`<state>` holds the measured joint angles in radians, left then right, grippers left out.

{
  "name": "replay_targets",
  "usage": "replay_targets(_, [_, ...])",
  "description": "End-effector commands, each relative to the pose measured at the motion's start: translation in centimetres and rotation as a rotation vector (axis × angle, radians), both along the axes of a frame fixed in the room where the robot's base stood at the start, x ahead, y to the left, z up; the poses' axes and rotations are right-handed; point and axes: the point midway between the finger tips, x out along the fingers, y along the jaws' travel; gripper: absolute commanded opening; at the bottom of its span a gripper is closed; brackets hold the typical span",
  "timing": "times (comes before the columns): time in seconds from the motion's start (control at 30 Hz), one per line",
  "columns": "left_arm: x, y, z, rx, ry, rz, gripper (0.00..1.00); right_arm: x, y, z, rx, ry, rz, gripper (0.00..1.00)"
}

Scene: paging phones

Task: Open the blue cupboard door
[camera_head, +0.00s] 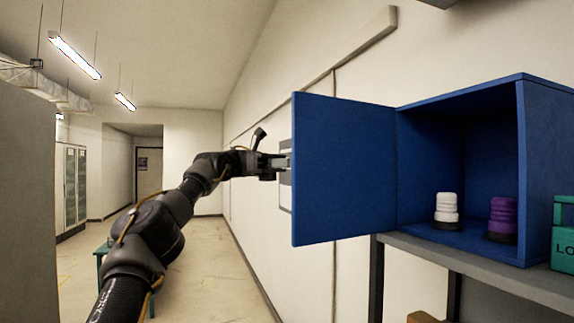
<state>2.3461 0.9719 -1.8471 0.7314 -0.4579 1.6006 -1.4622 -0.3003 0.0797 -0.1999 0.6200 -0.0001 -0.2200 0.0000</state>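The blue cupboard (541,165) stands on a grey shelf at the right. Its blue door (345,170) is swung wide open to the left, hinged at the cupboard's left side, and the inside is in plain view. My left gripper (281,166) is at the door's free left edge, about mid-height. Its fingertips are at or partly behind that edge, so I cannot tell whether they touch or grip it. My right gripper is not in view.
Inside the cupboard are a white ribbed object (447,208) and a purple ribbed object (502,218). A teal box (563,238) stands right of the cupboard on the grey shelf (480,265). A teal-edged table is partly hidden behind my arm. Open floor lies at the left.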

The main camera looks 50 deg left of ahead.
Motion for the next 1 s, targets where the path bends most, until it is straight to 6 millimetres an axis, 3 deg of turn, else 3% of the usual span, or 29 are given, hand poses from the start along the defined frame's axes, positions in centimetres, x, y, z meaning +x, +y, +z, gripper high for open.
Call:
replay_targets(0.27, [-1.2,4.3,0.0,0.002,-0.001,0.006,0.32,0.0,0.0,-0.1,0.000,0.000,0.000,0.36])
replay_targets(0.43, [-1.5,5.6,0.2,-0.001,-0.003,0.003,0.32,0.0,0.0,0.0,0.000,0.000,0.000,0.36])
replay_targets(1.0, [-1.9,6.4,0.0,0.002,-0.001,0.002,0.32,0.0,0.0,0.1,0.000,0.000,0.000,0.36])
